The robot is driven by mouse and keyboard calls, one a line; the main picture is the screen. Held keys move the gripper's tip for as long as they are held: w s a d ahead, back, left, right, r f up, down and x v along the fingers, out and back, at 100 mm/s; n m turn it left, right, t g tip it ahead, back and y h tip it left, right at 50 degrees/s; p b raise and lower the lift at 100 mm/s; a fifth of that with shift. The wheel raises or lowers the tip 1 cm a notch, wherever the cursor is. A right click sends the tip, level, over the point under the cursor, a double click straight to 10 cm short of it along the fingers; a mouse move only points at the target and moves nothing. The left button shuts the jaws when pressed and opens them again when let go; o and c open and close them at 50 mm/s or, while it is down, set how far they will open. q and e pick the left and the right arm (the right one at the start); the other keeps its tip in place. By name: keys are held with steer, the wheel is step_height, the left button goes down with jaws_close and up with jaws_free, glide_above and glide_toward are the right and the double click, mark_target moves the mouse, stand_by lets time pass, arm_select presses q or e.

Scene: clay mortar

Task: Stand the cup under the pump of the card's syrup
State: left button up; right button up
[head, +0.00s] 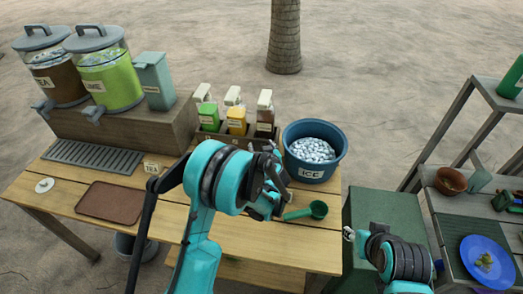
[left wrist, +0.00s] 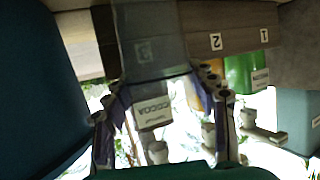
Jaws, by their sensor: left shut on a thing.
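My left gripper (head: 266,182) is in front of the syrup rack, beside the ice tub. In the left wrist view, which is upside down, its fingers are shut on a clear greyish cup (left wrist: 150,35). In the head view the cup is hidden behind the gripper. The brown cocoa syrup (head: 265,115) is behind it, and the number 3 shows through the cup. The yellow syrup (head: 236,119) and green syrup (head: 208,115) stand left of the cocoa, each with a pump. A small card (head: 152,168) on the table appears to read TEA. My right gripper (head: 351,234) is at the green cabinet; its opening is unclear.
A blue ice tub (head: 313,173) stands right of the rack, with a green scoop (head: 308,211) in front of it. Tea and lime dispensers (head: 108,76) stand at the back left. A drip grate (head: 92,157) and brown tray (head: 109,203) lie left. The table's front middle has free room.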

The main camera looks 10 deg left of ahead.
arm_select(q)
steer(key=shift+w+f, duration=0.2)
steer(key=shift+f, duration=0.2)
steer(key=shift+r, duration=0.15)
arm_select(e)
steer(key=shift+f, duration=0.35)
arm_select(q)
steer(key=shift+f, duration=0.2)
steer(key=o, duration=1.2)
steer(key=shift+r, duration=0.1)
arm_select(e)
steer(key=shift+f, duration=0.1)
